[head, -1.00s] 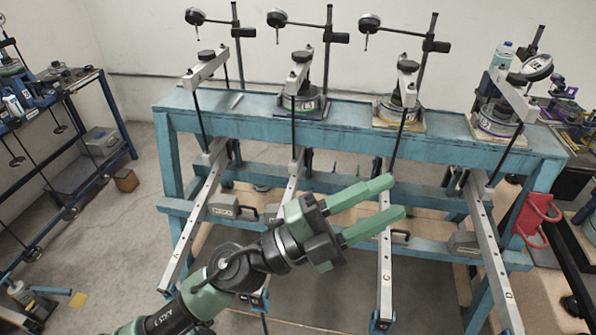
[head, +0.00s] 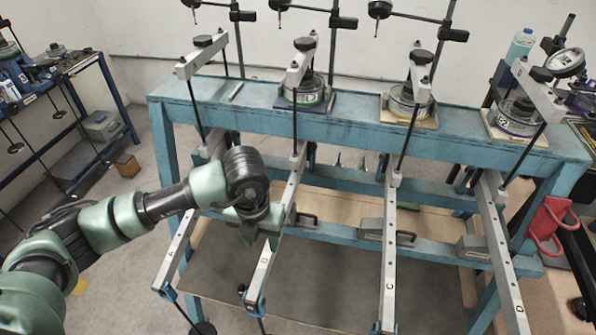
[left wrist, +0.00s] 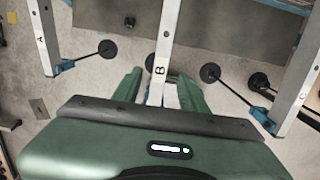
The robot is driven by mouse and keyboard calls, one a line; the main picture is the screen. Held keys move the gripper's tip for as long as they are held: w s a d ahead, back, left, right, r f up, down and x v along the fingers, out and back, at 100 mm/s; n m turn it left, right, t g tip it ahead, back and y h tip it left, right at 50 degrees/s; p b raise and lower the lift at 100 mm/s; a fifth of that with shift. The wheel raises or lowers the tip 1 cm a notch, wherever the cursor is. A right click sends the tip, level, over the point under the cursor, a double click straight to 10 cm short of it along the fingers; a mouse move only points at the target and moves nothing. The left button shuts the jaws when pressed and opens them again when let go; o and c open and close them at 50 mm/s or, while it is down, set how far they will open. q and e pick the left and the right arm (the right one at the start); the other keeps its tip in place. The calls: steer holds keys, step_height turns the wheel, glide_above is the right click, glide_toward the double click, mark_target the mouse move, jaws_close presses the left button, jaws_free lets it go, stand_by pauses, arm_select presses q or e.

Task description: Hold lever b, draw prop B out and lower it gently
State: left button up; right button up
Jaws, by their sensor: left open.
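Lever b (head: 287,195) is a pale metal bar marked B, sloping down toward me from the blue frame. It also shows in the left wrist view (left wrist: 166,35). My left gripper (head: 262,238) is at its lower part. In the left wrist view the open green fingers (left wrist: 158,78) stand one on each side of the bar, with a gap on both sides. A grey block with a black handle, which looks like prop B (head: 291,214), sits on the lower blue rail beside lever b. My gripper and wrist partly hide that area. My right gripper is not in view.
Lever A (head: 173,240) is close on the left, lever C (head: 389,240) and lever D (head: 497,240) on the right. Round weights (left wrist: 210,72) hang on rods near the lever ends.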

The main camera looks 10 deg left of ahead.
mark_target(266, 257)
arm_select(q)
steer(key=shift+f, duration=0.5)
steer(key=f+b, duration=0.4)
steer(key=f, duration=0.1)
steer(key=f+b, duration=0.2)
steer(key=shift+w+f, duration=0.15)
steer(key=shift+w, duration=0.15)
steer(key=shift+w+f+b, duration=0.15)
steer(key=shift+f+b, duration=0.55)
steer(key=shift+r, duration=0.2)
steer(key=shift+r+p, duration=0.5)
steer(key=shift+r, duration=0.1)
steer(key=shift+r+p, duration=1.5)
steer(key=shift+r, duration=1.3)
